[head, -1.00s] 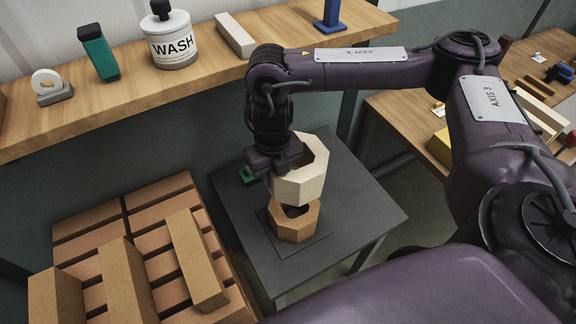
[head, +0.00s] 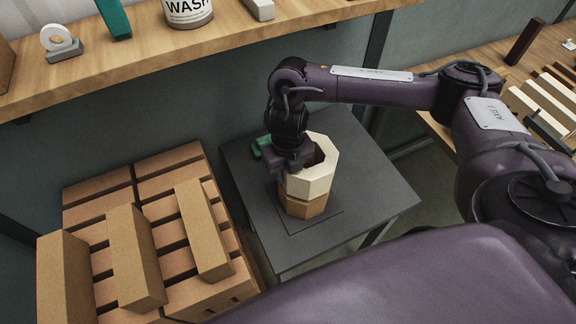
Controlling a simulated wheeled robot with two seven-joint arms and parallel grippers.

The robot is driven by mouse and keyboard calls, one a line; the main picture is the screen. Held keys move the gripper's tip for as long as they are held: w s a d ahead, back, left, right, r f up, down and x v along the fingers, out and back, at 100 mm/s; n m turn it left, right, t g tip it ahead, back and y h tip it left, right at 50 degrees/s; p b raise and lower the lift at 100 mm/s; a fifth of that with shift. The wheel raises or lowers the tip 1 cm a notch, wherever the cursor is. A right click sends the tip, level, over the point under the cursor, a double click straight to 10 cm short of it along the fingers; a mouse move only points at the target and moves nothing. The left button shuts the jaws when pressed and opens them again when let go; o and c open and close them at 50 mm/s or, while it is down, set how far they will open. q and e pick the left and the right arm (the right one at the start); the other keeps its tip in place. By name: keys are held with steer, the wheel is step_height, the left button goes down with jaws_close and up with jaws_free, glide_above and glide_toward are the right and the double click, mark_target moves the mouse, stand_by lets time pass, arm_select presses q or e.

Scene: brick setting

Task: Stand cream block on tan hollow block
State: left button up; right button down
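The cream block (head: 319,182) is a hollow, many-sided ring with a dark opening facing up. It sits directly over the tan hollow block (head: 303,208), with no clear gap between them in the head view. The tan block stands on a thin dark plate on the grey table (head: 374,199), and its top is hidden by the cream block. My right gripper (head: 287,168) points down at the left wall of the cream block and is shut on it; its fingertips are partly hidden. My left gripper is not in view.
A green object (head: 262,147) lies behind the gripper on the grey table. Cardboard-coloured blocks (head: 205,230) are stacked at left. A wooden shelf (head: 120,72) with a white tub (head: 186,10) runs above. The grey table's right side is clear.

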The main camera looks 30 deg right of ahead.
steer(key=shift+r, duration=0.15)
steer(key=shift+f+b, duration=0.45)
steer(key=shift+f, duration=0.15)
steer(key=c, duration=1)
jaws_free()
steer(key=shift+s, duration=0.1)
steer(key=shift+c, duration=0.2)
steer(key=shift+r, duration=0.2)
step_height(320, 180, up, 11)
steer(key=p, duration=0.3)
steer(key=shift+r, duration=0.9)
